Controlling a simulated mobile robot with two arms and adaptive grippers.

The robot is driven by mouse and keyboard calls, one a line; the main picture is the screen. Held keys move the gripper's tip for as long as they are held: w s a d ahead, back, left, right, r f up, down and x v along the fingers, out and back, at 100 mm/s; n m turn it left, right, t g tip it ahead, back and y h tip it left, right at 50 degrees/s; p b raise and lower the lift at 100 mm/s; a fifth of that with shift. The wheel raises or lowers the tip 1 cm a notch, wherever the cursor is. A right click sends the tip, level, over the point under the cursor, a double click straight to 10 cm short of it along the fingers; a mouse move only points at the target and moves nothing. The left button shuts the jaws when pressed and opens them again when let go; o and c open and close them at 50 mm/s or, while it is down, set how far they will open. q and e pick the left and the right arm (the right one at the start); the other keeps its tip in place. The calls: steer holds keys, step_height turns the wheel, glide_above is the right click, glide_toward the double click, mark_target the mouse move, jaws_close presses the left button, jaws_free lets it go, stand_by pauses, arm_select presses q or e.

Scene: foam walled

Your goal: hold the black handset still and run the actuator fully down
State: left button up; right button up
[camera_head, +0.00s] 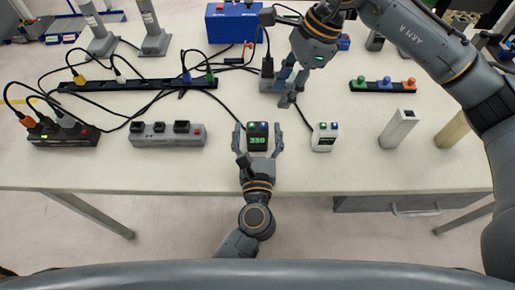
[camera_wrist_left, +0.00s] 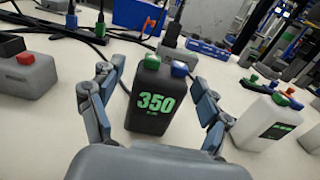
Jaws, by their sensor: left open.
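The black handset (camera_head: 257,142) stands upright on the table near the front edge. In the left wrist view the handset (camera_wrist_left: 152,105) shows a green 350 on its face and a green and a blue button on top. My left gripper (camera_head: 258,128) is open, with one finger on each side of the handset; gaps show between the fingers and its sides in the left wrist view (camera_wrist_left: 155,78). My right gripper (camera_head: 287,95) is above the table, behind and right of the handset, fingers pointing down; its grip is unclear. Two grey columns (camera_head: 154,38) (camera_head: 98,38) stand at the back left; I cannot tell which is the actuator.
A white handset (camera_head: 324,137) stands to the right. Power strips (camera_head: 167,134) (camera_head: 64,135) lie left, with cables behind. A blue box (camera_head: 233,24) is at the back. A strip with coloured knobs (camera_head: 383,86) and a white post (camera_head: 398,129) are right.

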arm_select(q)
steer(key=shift+w, duration=2.25)
steer(key=c, duration=1.4)
steer(key=shift+c, duration=1.1)
jaws_close()
arm_select(e)
jaws_close()
